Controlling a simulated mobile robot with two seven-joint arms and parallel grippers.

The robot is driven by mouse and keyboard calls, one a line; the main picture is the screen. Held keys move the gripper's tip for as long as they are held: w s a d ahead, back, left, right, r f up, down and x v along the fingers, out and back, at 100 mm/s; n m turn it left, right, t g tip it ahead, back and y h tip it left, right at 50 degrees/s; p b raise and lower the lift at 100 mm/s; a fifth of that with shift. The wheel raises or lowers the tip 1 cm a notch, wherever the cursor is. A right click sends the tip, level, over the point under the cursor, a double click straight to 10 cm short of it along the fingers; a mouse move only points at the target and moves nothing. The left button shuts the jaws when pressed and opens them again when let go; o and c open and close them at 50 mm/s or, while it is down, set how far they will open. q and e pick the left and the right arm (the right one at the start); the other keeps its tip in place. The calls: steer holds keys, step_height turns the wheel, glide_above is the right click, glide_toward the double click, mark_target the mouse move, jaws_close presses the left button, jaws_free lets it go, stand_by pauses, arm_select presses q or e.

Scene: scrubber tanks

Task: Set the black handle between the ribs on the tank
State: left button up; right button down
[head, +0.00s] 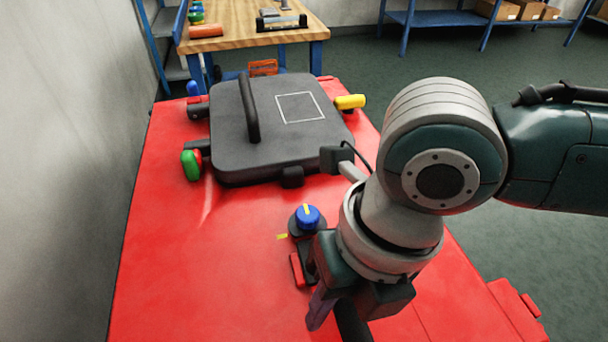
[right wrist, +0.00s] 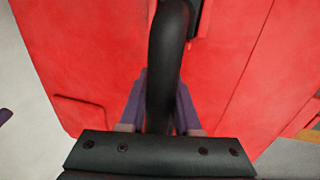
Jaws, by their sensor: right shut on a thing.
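My right gripper (head: 328,318) is low in the head view, at the near end of the red tank top (head: 200,270). Its purple fingers are shut on a thick black handle (head: 353,322). The right wrist view shows the curved black handle (right wrist: 163,70) between the two fingers (right wrist: 160,105), over the red surface. The handle's upper end bends towards a small dark block. The gripper and arm hide most of the handle in the head view. I cannot make out the ribs. My left gripper is not in view.
A dark grey lid (head: 215,150) with a black arched grip (head: 248,108) lies farther back. Green (head: 191,165) and yellow (head: 350,101) knobs stick out at its sides. A blue dial (head: 307,216) and a red lever (head: 298,270) are close to my gripper. The tank's left front is clear.

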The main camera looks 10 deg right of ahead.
steer(key=shift+c, duration=0.3)
jaws_free()
stand_by(0.5)
steer(key=shift+d+r+p, duration=0.15)
steer(key=shift+r+p, duration=0.5)
steer(key=shift+d+r+p, duration=0.15)
steer(key=shift+r+p, duration=0.65)
steer(key=shift+p, duration=0.05)
steer(key=shift+d+r+p, duration=0.15)
steer(key=shift+r+p, duration=0.6)
steer(key=shift+p, duration=0.05)
steer(key=shift+r, duration=0.1)
